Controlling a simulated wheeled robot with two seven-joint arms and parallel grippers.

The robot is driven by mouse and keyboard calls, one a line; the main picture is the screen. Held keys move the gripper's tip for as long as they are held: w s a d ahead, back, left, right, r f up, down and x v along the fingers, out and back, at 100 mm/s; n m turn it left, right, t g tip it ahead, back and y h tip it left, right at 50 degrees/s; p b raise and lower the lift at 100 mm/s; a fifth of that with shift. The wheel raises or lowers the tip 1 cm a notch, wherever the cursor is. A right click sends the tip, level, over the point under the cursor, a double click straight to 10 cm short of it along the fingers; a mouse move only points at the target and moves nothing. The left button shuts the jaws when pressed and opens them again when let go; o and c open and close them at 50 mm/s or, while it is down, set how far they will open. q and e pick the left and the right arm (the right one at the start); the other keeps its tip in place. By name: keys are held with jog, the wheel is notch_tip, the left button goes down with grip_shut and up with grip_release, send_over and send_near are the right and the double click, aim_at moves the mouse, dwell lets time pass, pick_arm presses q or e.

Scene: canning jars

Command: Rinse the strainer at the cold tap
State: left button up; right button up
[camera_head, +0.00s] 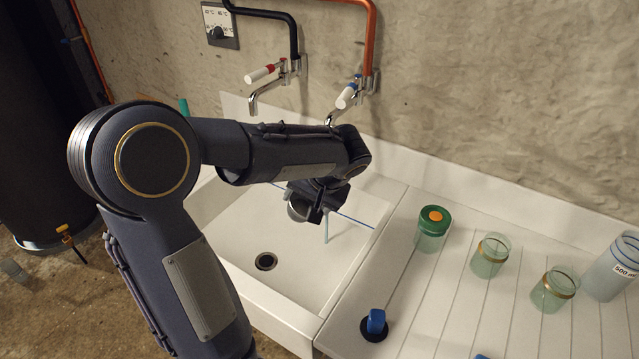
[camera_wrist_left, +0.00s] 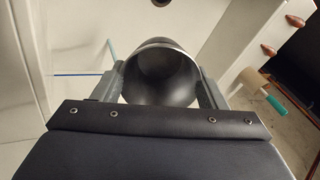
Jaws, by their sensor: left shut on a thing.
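My left gripper (camera_head: 312,206) is over the white sink (camera_head: 290,275). It is shut on a grey metal cup-shaped piece (camera_head: 299,208), which I take to be the strainer. In the left wrist view the strainer (camera_wrist_left: 162,80) sits between the two fingers of the gripper (camera_wrist_left: 162,92), its round mouth showing. Whether it has mesh or holes I cannot tell. The cold tap (camera_head: 348,97), with a blue-marked lever, is on the wall behind my arm, its spout end partly hidden. A thin pale teal vertical streak (camera_head: 326,228) shows beside the gripper, possibly water. My right gripper is not in view.
A red-marked tap (camera_head: 262,75) is left of the cold tap. The drain (camera_head: 265,261) is open to view. On the drainboard stand a green-lidded jar (camera_head: 431,238), glass jars (camera_head: 490,258) (camera_head: 553,292), a tall container (camera_head: 608,272) and a blue-handled black piece (camera_head: 376,322).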

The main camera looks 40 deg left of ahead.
aim_at(293, 208)
pick_arm(q)
jog(key=shift+s+d+r+p, duration=0.15)
jog(key=shift+s+r+p, duration=0.15)
jog(key=shift+s+r, duration=0.55)
jog(key=shift+s+d+r+p, duration=0.15)
jog(key=shift+s+r+p, duration=0.15)
jog(key=shift+s+r, duration=0.55)
jog(key=shift+s+f, duration=0.15)
jog(key=shift+f, duration=0.05)
